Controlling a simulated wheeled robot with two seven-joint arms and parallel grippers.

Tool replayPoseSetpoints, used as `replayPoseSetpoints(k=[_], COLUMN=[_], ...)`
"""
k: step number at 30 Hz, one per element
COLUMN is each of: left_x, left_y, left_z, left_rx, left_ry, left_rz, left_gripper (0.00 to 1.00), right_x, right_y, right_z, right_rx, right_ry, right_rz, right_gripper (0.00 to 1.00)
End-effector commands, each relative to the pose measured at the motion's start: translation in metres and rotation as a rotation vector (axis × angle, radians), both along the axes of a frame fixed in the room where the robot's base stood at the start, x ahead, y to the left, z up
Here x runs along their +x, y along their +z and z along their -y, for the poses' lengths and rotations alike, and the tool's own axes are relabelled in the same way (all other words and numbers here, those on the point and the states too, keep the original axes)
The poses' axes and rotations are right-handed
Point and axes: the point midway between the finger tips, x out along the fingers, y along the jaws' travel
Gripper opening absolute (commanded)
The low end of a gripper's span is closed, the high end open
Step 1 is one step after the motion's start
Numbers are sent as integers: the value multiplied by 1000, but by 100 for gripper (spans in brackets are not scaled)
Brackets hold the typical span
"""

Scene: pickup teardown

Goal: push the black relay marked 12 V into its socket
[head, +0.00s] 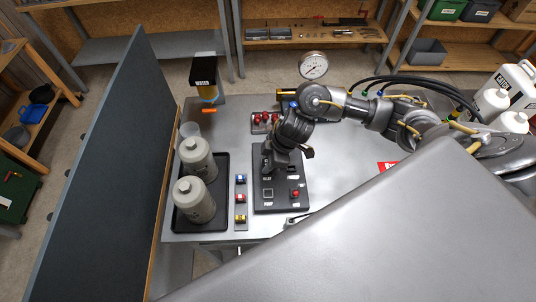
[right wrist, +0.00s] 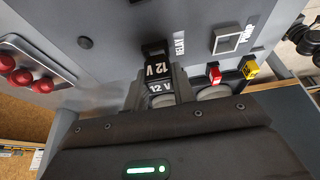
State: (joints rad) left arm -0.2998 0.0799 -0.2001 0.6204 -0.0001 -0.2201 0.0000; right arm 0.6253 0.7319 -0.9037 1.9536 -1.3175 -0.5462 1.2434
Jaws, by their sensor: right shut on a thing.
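The black relay (right wrist: 157,68) has white 12 V markings on two faces in the right wrist view. My right gripper (right wrist: 158,90) is shut on it, one grey finger on each side. The relay's far end meets or hovers just over the dark panel (right wrist: 110,45), beside the RELAY label (right wrist: 179,43). Its socket is hidden behind the relay, and I cannot tell how deep the relay sits. In the head view my right gripper (head: 270,168) is over the left part of the panel (head: 280,205), and the relay is mostly hidden. My left gripper is not in view.
The PUMP square (head: 268,193) and a red button (head: 295,193) are on the panel near the gripper. Left of it stand a strip of coloured blocks (head: 240,198) and a black tray (head: 178,222) with two canisters (head: 194,200). Red knobs (head: 266,118) are behind.

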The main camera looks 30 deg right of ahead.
Motion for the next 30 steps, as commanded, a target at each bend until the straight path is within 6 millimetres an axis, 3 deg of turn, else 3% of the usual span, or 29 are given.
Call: replayPoseSetpoints(k=[30], left_x=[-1], left_y=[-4], left_z=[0], left_rx=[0], left_ry=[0], left_rz=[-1], left_gripper=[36], right_x=[0], right_y=[-14], right_z=[0], right_rx=[0], right_ry=[-1], right_rz=[0], right_gripper=[0])
